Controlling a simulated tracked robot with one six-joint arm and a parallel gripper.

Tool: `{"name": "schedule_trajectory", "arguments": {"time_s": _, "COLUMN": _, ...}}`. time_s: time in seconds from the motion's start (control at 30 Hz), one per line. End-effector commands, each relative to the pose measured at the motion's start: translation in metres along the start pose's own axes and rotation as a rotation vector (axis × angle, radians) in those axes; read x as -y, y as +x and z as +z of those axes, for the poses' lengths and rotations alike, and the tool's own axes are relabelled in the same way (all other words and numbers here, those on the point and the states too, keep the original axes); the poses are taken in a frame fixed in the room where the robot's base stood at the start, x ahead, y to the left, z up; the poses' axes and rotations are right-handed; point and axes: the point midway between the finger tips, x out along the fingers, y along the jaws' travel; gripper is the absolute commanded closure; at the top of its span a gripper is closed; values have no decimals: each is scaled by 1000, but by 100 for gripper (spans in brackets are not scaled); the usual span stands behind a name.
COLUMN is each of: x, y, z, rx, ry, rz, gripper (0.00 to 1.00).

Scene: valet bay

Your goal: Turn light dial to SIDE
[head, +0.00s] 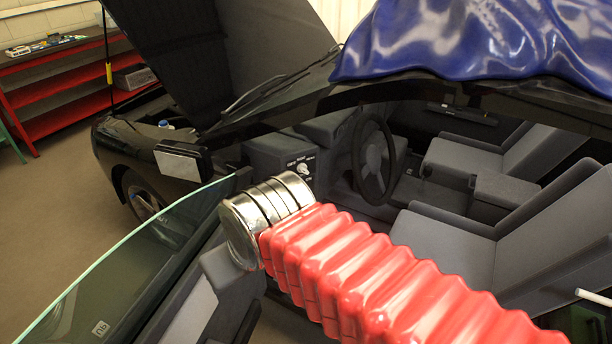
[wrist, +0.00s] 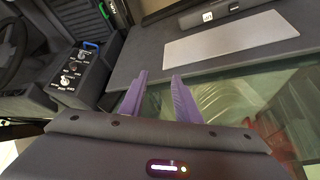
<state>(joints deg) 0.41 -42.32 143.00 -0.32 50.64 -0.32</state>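The light dial (head: 304,169) is a small pale knob on a dark panel (head: 270,160) beside the steering wheel, with small white labels around it that are too small to read surely. The head view hides my fingers behind my arm.
The open car door with its glass window (head: 130,250) stands at the left. The steering wheel (head: 374,158) and grey seats (head: 440,245) are right of the panel. A blue cover (head: 470,40) lies over the roof. Red shelves (head: 65,90) stand at the back left.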

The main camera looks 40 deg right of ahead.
Motion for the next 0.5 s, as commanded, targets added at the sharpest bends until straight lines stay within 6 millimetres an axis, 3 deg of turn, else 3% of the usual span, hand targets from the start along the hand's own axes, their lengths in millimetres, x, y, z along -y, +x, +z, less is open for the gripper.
{"name": "schedule_trajectory", "arguments": {"time_s": 0.27, "x": -41, "y": 28, "z": -47, "rx": -75, "ry": -28, "rz": 82, "gripper": 70}}
{"name": "schedule_trajectory", "arguments": {"time_s": 0.5, "x": -93, "y": 63, "z": -102, "rx": -174, "ry": -91, "rz": 184, "gripper": 70}}
